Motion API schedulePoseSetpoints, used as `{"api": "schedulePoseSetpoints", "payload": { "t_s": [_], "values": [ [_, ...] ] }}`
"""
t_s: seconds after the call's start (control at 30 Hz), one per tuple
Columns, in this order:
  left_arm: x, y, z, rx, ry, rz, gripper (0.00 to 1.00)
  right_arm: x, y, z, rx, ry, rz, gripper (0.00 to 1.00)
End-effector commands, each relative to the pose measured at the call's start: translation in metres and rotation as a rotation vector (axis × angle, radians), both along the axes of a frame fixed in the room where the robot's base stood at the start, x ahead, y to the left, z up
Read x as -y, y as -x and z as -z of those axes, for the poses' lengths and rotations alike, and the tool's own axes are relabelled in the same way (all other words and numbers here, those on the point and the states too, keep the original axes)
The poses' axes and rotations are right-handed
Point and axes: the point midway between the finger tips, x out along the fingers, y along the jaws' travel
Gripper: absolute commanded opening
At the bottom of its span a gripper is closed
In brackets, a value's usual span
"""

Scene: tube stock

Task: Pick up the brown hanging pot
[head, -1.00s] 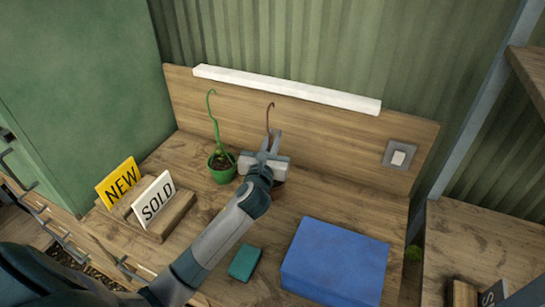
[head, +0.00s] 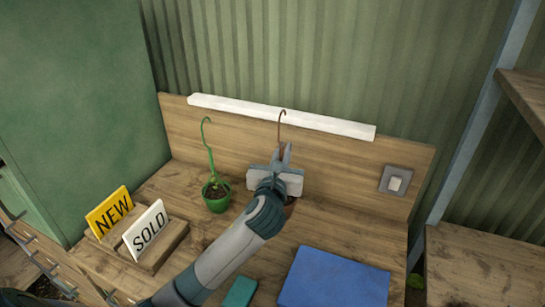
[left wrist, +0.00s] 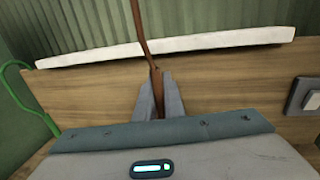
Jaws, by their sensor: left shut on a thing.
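The brown hanging pot is mostly hidden behind my left gripper and wrist in the head view. Its thin brown hook (head: 282,124) rises above the fingers, and a bit of brown pot (head: 290,207) shows below the wrist. My left gripper (head: 283,156) is shut on the brown hanger. In the left wrist view the brown hanger (left wrist: 141,36) runs up from between the two grey fingers (left wrist: 159,95). I cannot tell whether the pot is clear of the bench. My right gripper is not in view.
A green hanging pot (head: 216,196) with a green hook stands just left. A white bar (head: 280,117) runs along the back panel. A wall switch (head: 396,181) is at right. A blue box (head: 335,279), a teal block (head: 239,292) and the NEW (head: 110,211) and SOLD (head: 147,230) signs are on the bench.

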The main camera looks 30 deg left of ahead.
Motion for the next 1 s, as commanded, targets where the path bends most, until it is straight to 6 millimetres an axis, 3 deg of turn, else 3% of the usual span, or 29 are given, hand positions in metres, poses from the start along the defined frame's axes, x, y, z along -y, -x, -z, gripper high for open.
{"api": "schedulePoseSetpoints", "payload": {
  "t_s": [0.2,0.4,1.0],
  "values": [
    [0.041,0.003,-0.025,0.007,0.003,0.002,0.00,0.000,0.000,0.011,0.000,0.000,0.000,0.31],
    [0.061,0.005,-0.038,0.005,0.002,0.001,0.00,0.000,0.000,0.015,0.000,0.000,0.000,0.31],
    [0.068,0.006,-0.042,0.002,0.000,0.000,0.00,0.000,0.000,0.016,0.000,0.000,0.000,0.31]
  ]
}}
